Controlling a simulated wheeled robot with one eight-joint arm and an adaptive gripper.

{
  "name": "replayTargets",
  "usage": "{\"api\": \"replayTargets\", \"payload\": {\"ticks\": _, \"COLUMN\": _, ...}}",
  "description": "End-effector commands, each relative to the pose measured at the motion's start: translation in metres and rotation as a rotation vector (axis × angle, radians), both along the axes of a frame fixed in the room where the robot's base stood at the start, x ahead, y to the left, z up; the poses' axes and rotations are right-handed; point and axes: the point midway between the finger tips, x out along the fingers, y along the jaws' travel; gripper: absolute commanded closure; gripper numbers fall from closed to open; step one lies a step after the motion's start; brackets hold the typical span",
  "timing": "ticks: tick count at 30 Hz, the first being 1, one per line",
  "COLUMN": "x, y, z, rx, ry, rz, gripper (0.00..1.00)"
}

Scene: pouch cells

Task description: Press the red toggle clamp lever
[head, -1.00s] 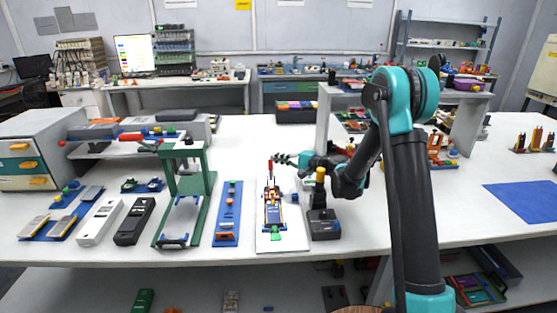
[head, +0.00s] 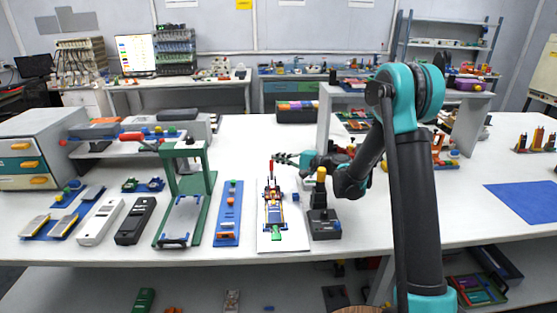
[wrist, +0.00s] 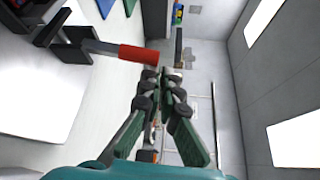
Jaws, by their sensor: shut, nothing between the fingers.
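The red toggle clamp lever (head: 271,167) stands upright on a clamp fixture (head: 273,212) that lies on a white board (head: 268,243). In the wrist view its red grip (wrist: 138,53) is on a grey bar beside a dark clamp block (wrist: 70,50). My gripper (head: 275,157) reaches in from the right, with its tips close to the top of the lever. In the wrist view my gripper (wrist: 161,74) is shut and empty, with the lever's end just left of and above its tips. I cannot tell whether they touch.
A black block with a yellow-topped post (head: 320,190) stands right of the fixture, under my wrist. The table is clear at the right front.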

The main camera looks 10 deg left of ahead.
Motion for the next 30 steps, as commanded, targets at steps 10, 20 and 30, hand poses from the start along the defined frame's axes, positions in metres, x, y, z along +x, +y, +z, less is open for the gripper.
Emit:
{"api": "replayTargets", "payload": {"ticks": 10, "x": -0.001, "y": 0.0, "z": 0.053, "rx": 0.002, "ry": 0.001, "rz": 0.002, "gripper": 1.0}}
{"api": "replayTargets", "payload": {"ticks": 20, "x": 0.0, "y": 0.0, "z": 0.094, "rx": 0.001, "ry": 0.001, "rz": 0.001, "gripper": 1.0}}
{"api": "replayTargets", "payload": {"ticks": 30, "x": 0.0, "y": 0.0, "z": 0.097, "rx": 0.001, "ry": 0.001, "rz": 0.0, "gripper": 1.0}}
